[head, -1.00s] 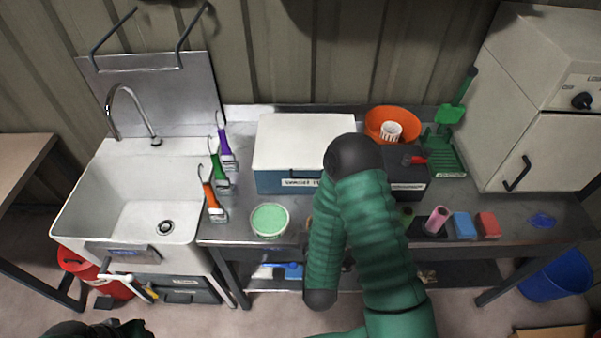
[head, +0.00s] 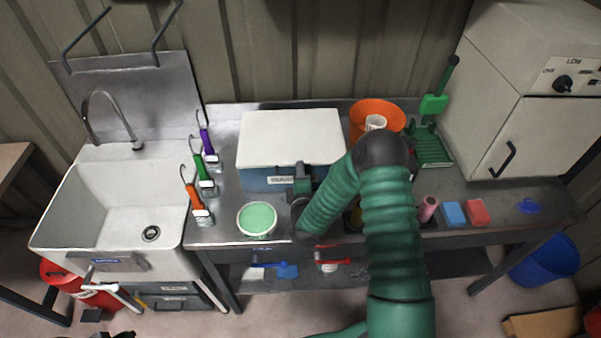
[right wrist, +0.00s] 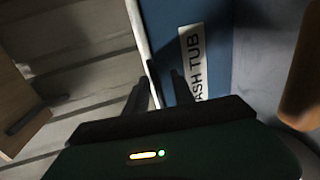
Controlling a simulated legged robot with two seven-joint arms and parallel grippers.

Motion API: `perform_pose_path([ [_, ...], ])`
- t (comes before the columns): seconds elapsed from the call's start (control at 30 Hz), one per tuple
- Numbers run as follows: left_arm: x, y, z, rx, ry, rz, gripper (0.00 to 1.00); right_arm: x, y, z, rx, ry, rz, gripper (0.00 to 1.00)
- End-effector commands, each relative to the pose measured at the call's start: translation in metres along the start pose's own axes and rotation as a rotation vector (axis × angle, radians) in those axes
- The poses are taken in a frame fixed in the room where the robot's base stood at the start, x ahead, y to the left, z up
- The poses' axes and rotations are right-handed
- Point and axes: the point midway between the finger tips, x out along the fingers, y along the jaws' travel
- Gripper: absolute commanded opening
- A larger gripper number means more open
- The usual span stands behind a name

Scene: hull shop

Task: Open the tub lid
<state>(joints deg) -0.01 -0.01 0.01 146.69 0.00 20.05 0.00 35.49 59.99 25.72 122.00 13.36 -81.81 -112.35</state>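The tub is a blue box (head: 254,181) with a flat white lid (head: 291,137), standing on the steel bench. The lid lies flat and closed on it. In the right wrist view the tub's blue front (right wrist: 203,30) carries a label ending "ASH TUB", and the white lid edge (right wrist: 139,30) runs down beside it. My right gripper (head: 301,183) is at the tub's front, right of the label. In the right wrist view its two fingers (right wrist: 160,90) are apart, with the lid edge between them; contact cannot be told. My left gripper is not in view.
A round green-topped container (head: 257,218) stands left of my right forearm. Blue (head: 454,213) and red (head: 477,212) blocks lie right.

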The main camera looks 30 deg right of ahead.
Motion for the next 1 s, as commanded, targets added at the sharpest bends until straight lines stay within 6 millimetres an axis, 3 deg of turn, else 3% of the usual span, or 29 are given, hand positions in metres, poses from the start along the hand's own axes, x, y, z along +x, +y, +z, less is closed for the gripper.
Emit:
perform_pose_path([
  [0.03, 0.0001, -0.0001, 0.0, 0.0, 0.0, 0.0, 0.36, -0.0004, 0.0001, -0.0005, 0.0, 0.001, 0.0, 0.27],
  [0.27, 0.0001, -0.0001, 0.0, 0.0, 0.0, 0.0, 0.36, -0.0003, -0.0009, 0.0005, 0.001, 0.002, -0.002, 0.0],
  [1.0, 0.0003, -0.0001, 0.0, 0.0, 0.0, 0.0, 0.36, 0.0001, -0.0022, 0.0023, 0.001, -0.003, -0.005, 0.0],
])
